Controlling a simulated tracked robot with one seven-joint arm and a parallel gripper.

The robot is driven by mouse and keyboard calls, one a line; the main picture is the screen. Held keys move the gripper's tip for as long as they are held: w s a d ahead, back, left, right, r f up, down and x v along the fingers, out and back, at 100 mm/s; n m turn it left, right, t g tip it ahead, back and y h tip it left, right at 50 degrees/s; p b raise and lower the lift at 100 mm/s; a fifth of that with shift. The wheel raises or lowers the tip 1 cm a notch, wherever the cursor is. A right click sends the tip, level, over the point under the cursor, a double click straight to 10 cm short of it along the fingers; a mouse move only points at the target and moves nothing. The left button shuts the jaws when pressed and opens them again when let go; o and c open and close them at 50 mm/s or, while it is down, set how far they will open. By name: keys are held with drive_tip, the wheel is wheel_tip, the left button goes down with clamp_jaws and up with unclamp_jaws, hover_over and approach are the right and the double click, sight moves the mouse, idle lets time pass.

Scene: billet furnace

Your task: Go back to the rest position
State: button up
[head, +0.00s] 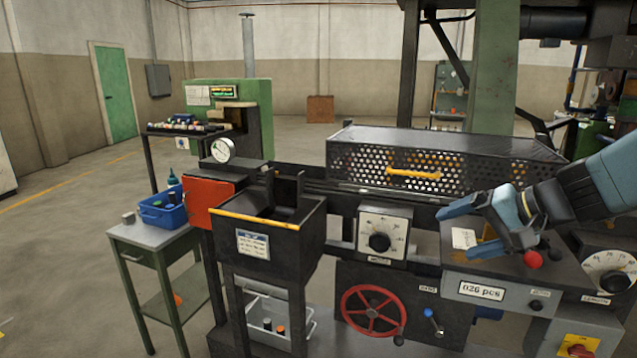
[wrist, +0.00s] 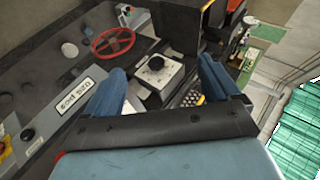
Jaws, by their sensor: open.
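My gripper (head: 465,232) is at the right in the head view, in front of the machine and near its sloped control panel. Its two blue fingers are apart with nothing between them. In the wrist view the open fingers (wrist: 160,80) frame a black dial on a white plate. In the head view this dial (head: 379,242) is on the machine front, left of the gripper. A red knob (head: 533,259) stands on the panel just below the gripper. A "026 pcs" counter (head: 481,290) is below it.
A perforated guard (head: 450,163) with a yellow handle runs behind the gripper. A red handwheel (head: 373,311) is low on the machine front. A black chute box (head: 266,238) and a side table (head: 152,240) with a blue bin (head: 163,210) stand left. Open floor lies farther left.

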drive_tip(key=s+a+r+n+g+h, duration=0.1)
drive_tip(key=s+a+r+n+h, duration=0.1)
drive_tip(key=s+n+h, duration=0.3)
drive_tip(key=s+a+h, duration=0.1)
drive_tip(key=s+h, duration=0.1)
drive_tip(key=s, duration=0.1)
drive_tip(key=shift+a+r+n+g, duration=0.3)
drive_tip(key=shift+r+n, duration=0.05)
drive_tip(key=shift+n, duration=0.05)
